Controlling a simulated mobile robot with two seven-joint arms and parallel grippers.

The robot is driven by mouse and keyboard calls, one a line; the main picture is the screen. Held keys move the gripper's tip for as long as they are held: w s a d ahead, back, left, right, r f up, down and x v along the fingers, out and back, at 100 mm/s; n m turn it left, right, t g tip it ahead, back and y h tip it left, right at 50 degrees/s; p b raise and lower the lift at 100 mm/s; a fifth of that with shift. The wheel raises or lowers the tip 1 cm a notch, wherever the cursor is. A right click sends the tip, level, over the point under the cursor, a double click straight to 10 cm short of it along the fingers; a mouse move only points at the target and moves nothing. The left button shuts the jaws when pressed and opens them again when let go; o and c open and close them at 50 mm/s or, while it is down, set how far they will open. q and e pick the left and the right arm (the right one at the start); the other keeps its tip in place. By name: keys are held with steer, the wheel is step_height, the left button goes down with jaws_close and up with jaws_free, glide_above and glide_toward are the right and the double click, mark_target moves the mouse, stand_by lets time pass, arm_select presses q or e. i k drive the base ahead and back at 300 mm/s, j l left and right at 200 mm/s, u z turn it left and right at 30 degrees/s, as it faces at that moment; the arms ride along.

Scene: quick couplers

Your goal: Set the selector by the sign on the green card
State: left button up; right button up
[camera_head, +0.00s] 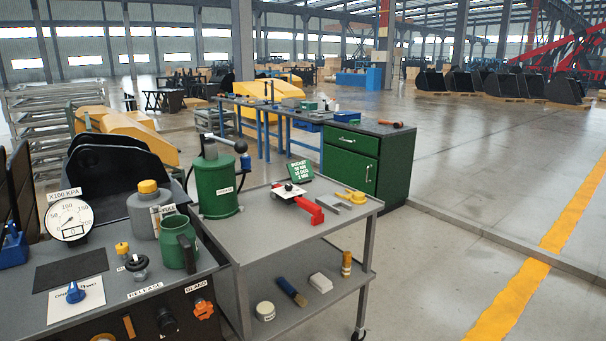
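A green card (301,170) with white lettering stands tilted at the back of the grey cart. Its top line seems to read "BUCKET", with number lines below too small to read surely. A blue selector knob (75,293) sits on a white label plate (88,300) at the front left of the grey bench. The plate's lettering is partly hidden by the knob; "TWO" seems to show at its right. I cannot tell the knob's exact setting. Neither of my grippers is in view.
A green pump (216,185) and a red-handled tool (305,203) stand on the cart (275,235). Floor at right is clear.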

mark_target(74, 294)
steer(key=i+j+u, duration=0.1)
steer(key=u, duration=1.15)
